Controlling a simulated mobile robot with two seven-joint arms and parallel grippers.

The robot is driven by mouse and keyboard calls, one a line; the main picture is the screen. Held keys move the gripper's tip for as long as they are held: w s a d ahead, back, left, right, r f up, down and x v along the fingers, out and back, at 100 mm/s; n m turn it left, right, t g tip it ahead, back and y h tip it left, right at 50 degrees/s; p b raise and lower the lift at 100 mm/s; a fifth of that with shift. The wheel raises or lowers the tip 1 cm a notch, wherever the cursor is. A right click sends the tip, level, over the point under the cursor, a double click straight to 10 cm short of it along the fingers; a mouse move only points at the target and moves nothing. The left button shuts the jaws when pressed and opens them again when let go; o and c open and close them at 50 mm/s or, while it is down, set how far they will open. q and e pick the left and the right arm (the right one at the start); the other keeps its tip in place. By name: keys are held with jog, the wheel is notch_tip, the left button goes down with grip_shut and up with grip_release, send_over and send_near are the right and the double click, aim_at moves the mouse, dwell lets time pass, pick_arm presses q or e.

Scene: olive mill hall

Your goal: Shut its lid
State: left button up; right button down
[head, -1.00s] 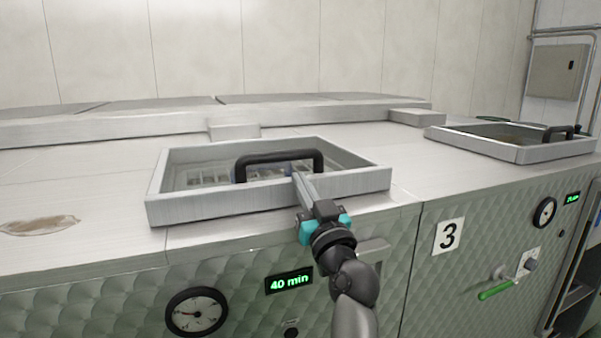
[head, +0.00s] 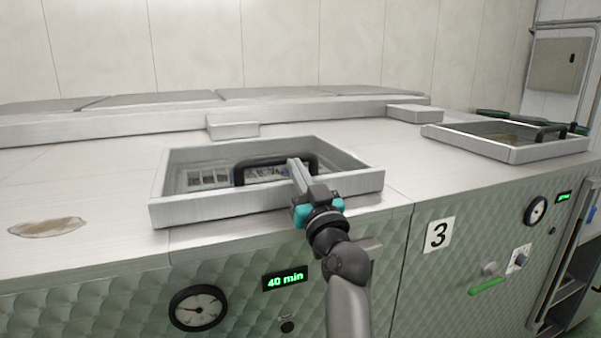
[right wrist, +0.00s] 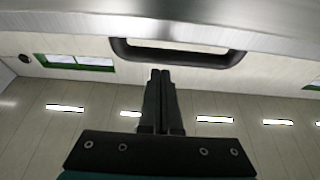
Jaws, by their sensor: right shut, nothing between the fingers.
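A raised metal frame (head: 205,211) stands on the steel machine top. Inside it is a see-through, reflective panel (head: 208,179), apparently the lid, with a black bar handle (head: 258,161). I cannot tell whether the lid is fully down. My right gripper (head: 293,162) is shut and empty, reaching over the frame's front wall with its fingertips at the handle's right half. Whether they touch it is unclear. In the right wrist view, the closed fingertips (right wrist: 161,73) are just below the dark handle (right wrist: 165,57) in the picture. My left gripper is out of view.
A second framed hatch (head: 500,154) with a dark handle is at the right, above the panel marked 3 (head: 438,235). A 40 min display (head: 285,281) and a gauge (head: 198,308) are on the front. A brown smear (head: 47,227) marks the left top, otherwise clear there.

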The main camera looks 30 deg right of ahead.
jog(key=b+v, duration=0.3)
jog(key=v, duration=0.7)
jog(key=shift+r, duration=0.2)
